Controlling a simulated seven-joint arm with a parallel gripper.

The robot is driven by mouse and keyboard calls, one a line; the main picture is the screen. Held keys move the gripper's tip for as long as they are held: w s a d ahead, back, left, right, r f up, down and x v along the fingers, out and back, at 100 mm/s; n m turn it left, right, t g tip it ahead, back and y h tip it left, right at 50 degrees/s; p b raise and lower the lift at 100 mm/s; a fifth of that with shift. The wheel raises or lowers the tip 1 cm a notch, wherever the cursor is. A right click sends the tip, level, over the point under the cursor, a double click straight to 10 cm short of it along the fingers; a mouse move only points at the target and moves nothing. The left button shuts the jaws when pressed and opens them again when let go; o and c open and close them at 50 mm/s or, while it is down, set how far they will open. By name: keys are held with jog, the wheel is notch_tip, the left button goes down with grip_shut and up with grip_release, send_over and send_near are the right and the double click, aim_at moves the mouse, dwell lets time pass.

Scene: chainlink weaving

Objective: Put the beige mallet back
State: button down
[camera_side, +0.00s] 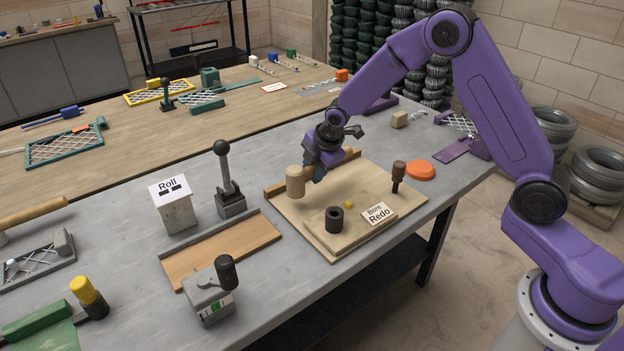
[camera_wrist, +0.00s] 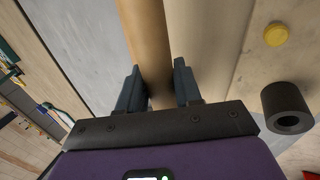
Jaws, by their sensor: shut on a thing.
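The beige mallet (camera_side: 295,181) shows in the side view as a pale wooden cylinder, upright, over the left part of the light wooden board (camera_side: 395,210). My gripper (camera_side: 317,172) is just right of it and shut on it. The exact grip is hidden in the side view. I cannot tell whether the mallet touches the board.
A black hollow cylinder (camera_side: 334,219), a yellow button (camera_side: 348,204) and a "Bore Redo" sign (camera_side: 379,213) are on the board's raised block. A lever (camera_side: 228,180) and a "Roll" box (camera_side: 174,207) stand left.

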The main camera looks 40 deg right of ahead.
jog(key=shift+s+x, duration=0.1)
jog(key=shift+x, duration=0.8)
jog(key=shift+s+x, duration=0.15)
jog(key=shift+x, duration=0.75)
jog(key=shift+f, duration=0.15)
jog(key=c, duration=0.8)
grip_release()
jog(key=shift+f, duration=0.1)
jog(key=a+v, duration=0.1)
jog(key=v, duration=1.6)
jog(key=s+a+m+g, duration=0.2)
jog(key=s+a+m, duration=0.1)
jog(key=s, duration=1.5)
jog(key=s+d+m, duration=0.1)
jog(key=s+d, duration=0.1)
jog(key=s, duration=0.4)
jog(key=s+d+m+g, duration=0.1)
jog(key=s, duration=0.4)
jog(key=s+d+m+g, duration=0.1)
jog(key=s+d, duration=0.1)
jog(key=s, duration=0.4)
jog(key=shift+s+d+f, duration=0.1)
jog(key=shift+s+d, duration=0.2)
jog(key=shift+s, duration=0.1)
